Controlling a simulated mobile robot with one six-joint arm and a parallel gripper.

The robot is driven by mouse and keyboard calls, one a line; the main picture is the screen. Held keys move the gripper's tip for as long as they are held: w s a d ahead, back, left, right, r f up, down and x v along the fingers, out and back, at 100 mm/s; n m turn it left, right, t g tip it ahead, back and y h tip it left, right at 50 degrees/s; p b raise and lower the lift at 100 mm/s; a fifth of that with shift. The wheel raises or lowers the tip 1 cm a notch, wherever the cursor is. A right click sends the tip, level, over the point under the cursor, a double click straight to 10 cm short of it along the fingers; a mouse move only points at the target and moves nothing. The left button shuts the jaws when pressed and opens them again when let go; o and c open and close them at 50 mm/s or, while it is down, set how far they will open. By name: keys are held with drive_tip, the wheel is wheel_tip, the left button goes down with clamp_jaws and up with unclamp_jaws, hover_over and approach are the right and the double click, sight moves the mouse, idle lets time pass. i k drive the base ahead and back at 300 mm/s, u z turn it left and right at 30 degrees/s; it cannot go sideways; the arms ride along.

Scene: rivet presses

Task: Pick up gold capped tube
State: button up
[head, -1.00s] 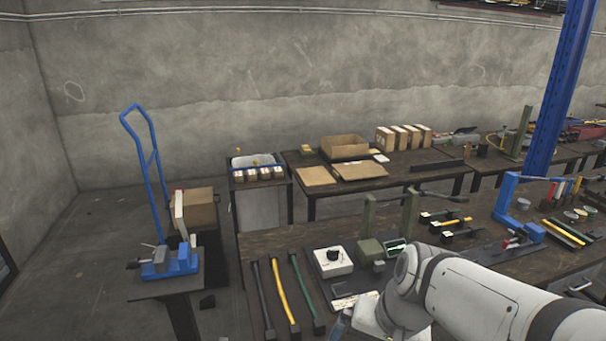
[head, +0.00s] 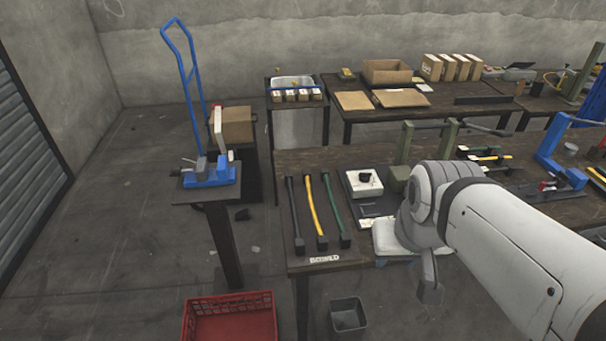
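I cannot make out a gold capped tube for certain. A tiny gold spot (head: 278,70) shows above the white bin on the small dark stand at the back, too small to identify. My white arm reaches in from the right over the front edge of the workbench. Its end, with my gripper (head: 430,291), hangs down just off that edge. The fingers are not clear, and I see nothing held. The arm hides part of the bench behind it.
On the workbench (head: 294,262) lie black, yellow (head: 311,207) and green strips, beside a white box with a black knob (head: 364,182) and a green press (head: 399,172). A blue vise (head: 209,173) stands left. A red crate (head: 232,318) and grey bin (head: 348,316) sit on the floor.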

sight(322, 244)
drive_tip(key=u, duration=3)
drive_tip(key=k, duration=0.85)
drive_tip(key=z, duration=2.05)
drive_tip(key=i, duration=1)
drive_tip(key=z, duration=0.05)
